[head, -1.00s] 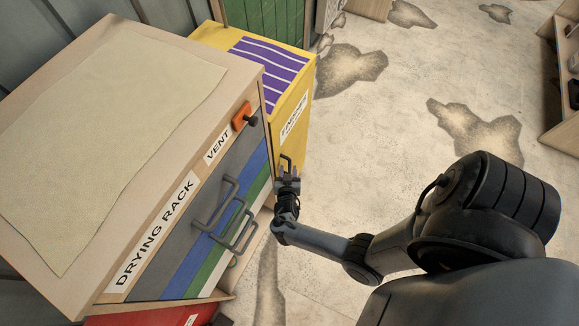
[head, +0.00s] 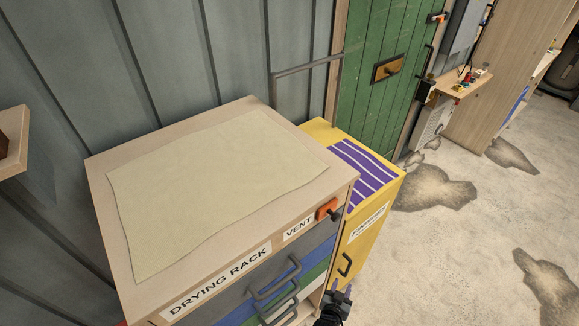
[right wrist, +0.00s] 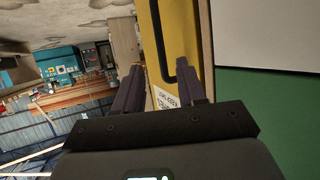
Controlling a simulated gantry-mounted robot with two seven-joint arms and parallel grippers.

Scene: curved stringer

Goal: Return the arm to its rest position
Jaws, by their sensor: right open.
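My right gripper (head: 341,288) shows at the bottom of the head view, in front of the drying rack (head: 110,240) and close to the yellow cabinet (head: 372,232). In the right wrist view its two dark fingers (right wrist: 158,72) stand apart with nothing held between them. The yellow cabinet's door and its dark handle (right wrist: 184,62) lie beyond the fingers. I cannot tell whether a finger touches the handle. Most of my right arm is outside the head view. My left gripper is not in view.
The rack has grey drawer handles (head: 272,281) and an orange vent switch (head: 327,209). A sheet (head: 215,185) covers its top. A green door (head: 380,90) stands behind. The stained concrete floor (head: 460,250) at right is largely clear.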

